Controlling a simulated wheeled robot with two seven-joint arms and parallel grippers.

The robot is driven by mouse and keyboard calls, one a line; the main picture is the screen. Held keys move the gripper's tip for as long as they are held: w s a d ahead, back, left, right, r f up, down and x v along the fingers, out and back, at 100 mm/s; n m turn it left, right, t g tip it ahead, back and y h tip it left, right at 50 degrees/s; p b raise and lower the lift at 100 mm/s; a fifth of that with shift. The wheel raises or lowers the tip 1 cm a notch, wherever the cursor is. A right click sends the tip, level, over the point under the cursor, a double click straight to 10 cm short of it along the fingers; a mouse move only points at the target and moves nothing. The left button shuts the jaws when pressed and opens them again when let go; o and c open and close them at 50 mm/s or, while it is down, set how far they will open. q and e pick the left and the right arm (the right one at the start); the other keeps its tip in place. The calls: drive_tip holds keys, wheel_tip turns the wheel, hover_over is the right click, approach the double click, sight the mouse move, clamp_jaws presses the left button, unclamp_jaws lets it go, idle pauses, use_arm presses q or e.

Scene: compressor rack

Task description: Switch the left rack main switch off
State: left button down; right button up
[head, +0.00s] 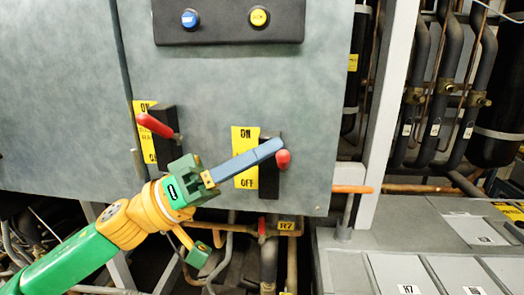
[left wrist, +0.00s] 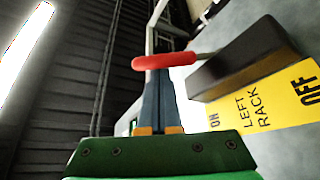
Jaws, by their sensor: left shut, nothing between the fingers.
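The left rack switch is a dark box (head: 269,192) with a red-tipped lever (head: 283,158) on the grey cabinet. In the left wrist view its yellow label (left wrist: 262,107) reads LEFT RACK, with ON at the left end and OFF at the right. There the red handle (left wrist: 163,61) sticks out to the left, beyond the box's ON end. My left gripper (head: 277,147) is shut and empty, its blue-grey fingers (left wrist: 160,95) crossing the label with the tips right beside the handle. I cannot tell whether they touch. My right gripper is out of view.
A second red-handled switch (head: 155,125) with a partly hidden yellow label sits to the left. A dark panel (head: 226,36) with blue and yellow buttons is above. Pipes (head: 440,90) run at the right, and grey units (head: 400,270) stand below.

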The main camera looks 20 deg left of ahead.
use_arm(q)
drive_tip(key=shift+s+f+m+g+h+b, duration=0.25)
drive_tip(key=shift+f+m+g+h, duration=0.2)
drive_tip(key=shift+m, duration=0.45)
drive_tip(key=shift+s+d+f+m+g+h+b, duration=0.1)
drive_tip(key=shift+f+m+g+h+b, duration=0.15)
drive_tip(key=shift+m, duration=0.4)
drive_tip(key=shift+s+a+f+m+g+h+b, duration=0.1)
drive_tip(key=shift+f+m+g+h, duration=0.1)
drive_tip(key=shift+m+g+h, duration=0.3)
drive_tip(key=shift+s+d+f+m+g+h+b, duration=0.1)
drive_tip(key=shift+f+m+h+b, duration=0.1)
drive_tip(key=shift+m, duration=0.55)
wheel_tip(320, 180, down, 6)
drive_tip(key=m+g+h+b, duration=0.1)
drive_tip(key=m+g, duration=0.9)
drive_tip(key=m, duration=0.5)
drive_tip(key=shift+w+g, duration=0.15)
drive_tip(key=shift+g, duration=0.15)
drive_tip(key=shift+f+b, duration=0.15)
drive_tip(key=shift+b, duration=0.15)
